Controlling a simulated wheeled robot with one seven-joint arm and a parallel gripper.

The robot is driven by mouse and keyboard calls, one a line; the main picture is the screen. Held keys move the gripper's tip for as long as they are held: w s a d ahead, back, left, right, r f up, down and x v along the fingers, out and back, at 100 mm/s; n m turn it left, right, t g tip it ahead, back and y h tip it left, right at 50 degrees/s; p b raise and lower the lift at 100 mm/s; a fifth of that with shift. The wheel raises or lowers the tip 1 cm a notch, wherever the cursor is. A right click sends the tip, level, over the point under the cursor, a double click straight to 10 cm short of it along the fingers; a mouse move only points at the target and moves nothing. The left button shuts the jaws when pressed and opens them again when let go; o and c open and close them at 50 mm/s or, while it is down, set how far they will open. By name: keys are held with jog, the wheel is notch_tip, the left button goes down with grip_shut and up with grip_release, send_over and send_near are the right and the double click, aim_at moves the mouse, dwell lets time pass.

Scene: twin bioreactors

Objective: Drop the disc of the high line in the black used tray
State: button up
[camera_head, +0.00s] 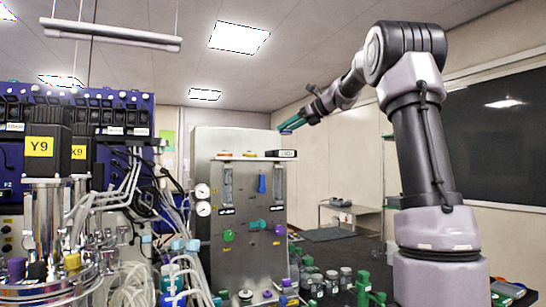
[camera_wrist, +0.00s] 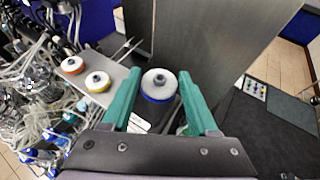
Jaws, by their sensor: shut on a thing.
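My gripper (camera_head: 289,126) is raised above the right end of the steel panel's top shelf, its green fingers pointing left and down. In the wrist view my gripper (camera_wrist: 160,76) is shut on a round disc (camera_wrist: 158,84) with a white top, a dark centre knob and a blue rim. The black tray (camera_head: 281,154), with a pale label on its front, sits at the right end of the shelf, below the held disc and apart from it. In the wrist view the tray is mostly hidden by the disc and gripper.
An orange disc (camera_wrist: 72,65) and a yellow disc (camera_wrist: 97,82) sit on the shelf left of the tray. A tall steel housing (camera_wrist: 205,35) rises behind the shelf. The air around the gripper is clear.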

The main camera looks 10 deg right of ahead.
jog(key=shift+f, duration=2.85)
jog(key=o, duration=1.4)
jog(key=v, duration=1)
jog(key=shift+s+d+r, duration=0.2)
jog(key=shift+s+d, duration=0.05)
